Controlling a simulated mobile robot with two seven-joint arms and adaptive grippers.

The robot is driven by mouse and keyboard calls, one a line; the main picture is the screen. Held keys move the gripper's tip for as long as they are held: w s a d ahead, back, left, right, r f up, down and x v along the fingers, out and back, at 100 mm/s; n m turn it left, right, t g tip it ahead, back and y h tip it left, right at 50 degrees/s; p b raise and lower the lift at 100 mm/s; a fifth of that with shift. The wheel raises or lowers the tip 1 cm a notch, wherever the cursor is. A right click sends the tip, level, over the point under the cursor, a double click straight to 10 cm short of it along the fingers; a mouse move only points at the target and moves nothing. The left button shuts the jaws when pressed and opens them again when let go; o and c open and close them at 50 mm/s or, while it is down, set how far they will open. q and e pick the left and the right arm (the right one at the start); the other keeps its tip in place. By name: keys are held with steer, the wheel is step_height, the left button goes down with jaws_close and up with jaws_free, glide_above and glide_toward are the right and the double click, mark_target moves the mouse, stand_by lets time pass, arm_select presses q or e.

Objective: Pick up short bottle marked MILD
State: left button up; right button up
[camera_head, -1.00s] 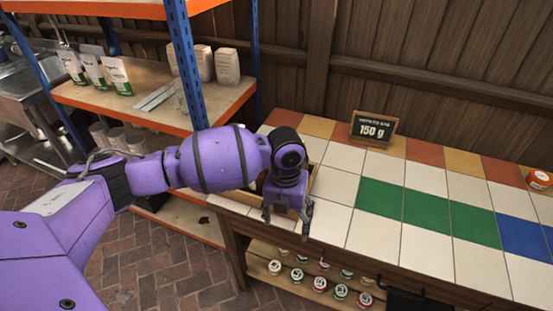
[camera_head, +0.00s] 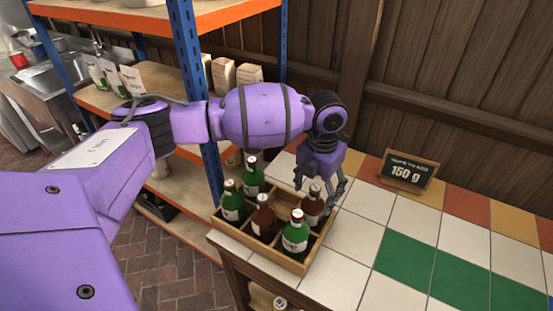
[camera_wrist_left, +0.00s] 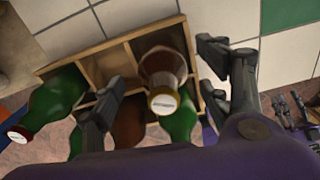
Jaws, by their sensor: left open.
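A wooden crate (camera_head: 292,267) with compartments stands at the left end of the tiled counter and holds several green and brown bottles. A brown bottle (camera_head: 312,207) stands at the crate's back right. Others are a brown bottle (camera_head: 264,222), a front green bottle (camera_head: 295,238), a left green bottle (camera_head: 232,204) and a back green bottle (camera_head: 253,180). I cannot read MILD on any label. My left gripper (camera_head: 320,190) is open just above the back-right brown bottle. In the left wrist view, that brown bottle (camera_wrist_left: 163,70) shows between the open fingers.
A small sign reading 150 g (camera_head: 409,171) stands on the counter to the right of the crate. A shelf rack (camera_head: 185,70) with pouches and packets is at the left. The white and green tiles right of the crate are clear.

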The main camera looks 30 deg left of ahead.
mark_target(312, 202)
arm_select(q)
steer(key=f, duration=0.1)
steer(key=s+f, duration=0.1)
steer(key=f, duration=0.1)
steer(key=shift+s+a, duration=0.1)
steer(key=shift+s, duration=0.05)
steer(key=f, duration=0.3)
steer(key=shift+w+f, duration=0.25)
steer(key=shift+w, duration=0.05)
steer(key=shift+f, duration=0.1)
steer(key=c, duration=1.7)
steer(key=shift+w+r, duration=0.1)
steer(key=shift+r, duration=0.1)
steer(key=shift+c, duration=0.4)
arm_select(e)
steer(key=shift+s+f, duration=0.1)
steer(key=shift+s, duration=0.75)
